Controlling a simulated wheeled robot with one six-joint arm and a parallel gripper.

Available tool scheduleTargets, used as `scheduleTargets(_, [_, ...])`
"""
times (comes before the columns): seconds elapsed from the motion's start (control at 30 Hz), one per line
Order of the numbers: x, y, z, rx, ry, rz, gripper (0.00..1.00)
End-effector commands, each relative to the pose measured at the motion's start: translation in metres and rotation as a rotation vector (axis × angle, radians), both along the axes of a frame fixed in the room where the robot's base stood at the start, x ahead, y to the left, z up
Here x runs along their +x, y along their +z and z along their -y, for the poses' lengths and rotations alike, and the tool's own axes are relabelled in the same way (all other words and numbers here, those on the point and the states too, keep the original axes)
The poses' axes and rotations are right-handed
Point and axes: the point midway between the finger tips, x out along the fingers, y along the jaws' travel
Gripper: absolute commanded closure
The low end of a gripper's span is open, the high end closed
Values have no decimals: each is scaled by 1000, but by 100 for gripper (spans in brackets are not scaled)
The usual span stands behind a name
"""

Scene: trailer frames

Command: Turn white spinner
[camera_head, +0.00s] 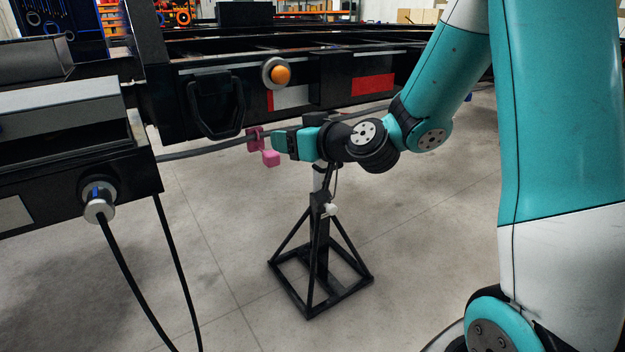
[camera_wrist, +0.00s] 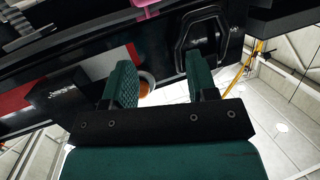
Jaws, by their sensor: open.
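My gripper (camera_head: 282,143) is held in front of the trailer beam, above the black stand. In the wrist view my gripper (camera_wrist: 163,70) has its two green fingers apart with nothing between them. A small white part (camera_head: 329,210) sits on the column of the stand, below my wrist. It is the likeliest white spinner, but it is too small to tell its shape or angle. It does not show clearly in the wrist view. My gripper is above it and to the left, apart from it.
The black stand (camera_head: 315,272) has a braced frame base on the floor. Pink blocks (camera_head: 271,158) show at my gripper's end. The trailer beam carries an orange lamp (camera_head: 281,75) and black handle (camera_head: 214,106). Cables hang at left from a plug (camera_head: 98,205). Floor beside the stand is clear.

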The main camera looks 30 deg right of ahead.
Motion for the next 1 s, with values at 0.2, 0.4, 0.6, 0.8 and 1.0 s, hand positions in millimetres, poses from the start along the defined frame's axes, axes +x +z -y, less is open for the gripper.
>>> scheduleTargets(0.2, [16, -93, 87, -32, -290, 139, 47])
scheduleTargets(0.4, [15, -117, 127, -59, -430, 190, 47])
scheduleTargets(0.6, [26, -112, 135, -65, -453, 198, 47])
scheduleTargets(0.8, [57, -108, 139, -64, -448, 197, 47])
scheduleTargets(1.0, [93, -108, 144, -65, -447, 197, 47])
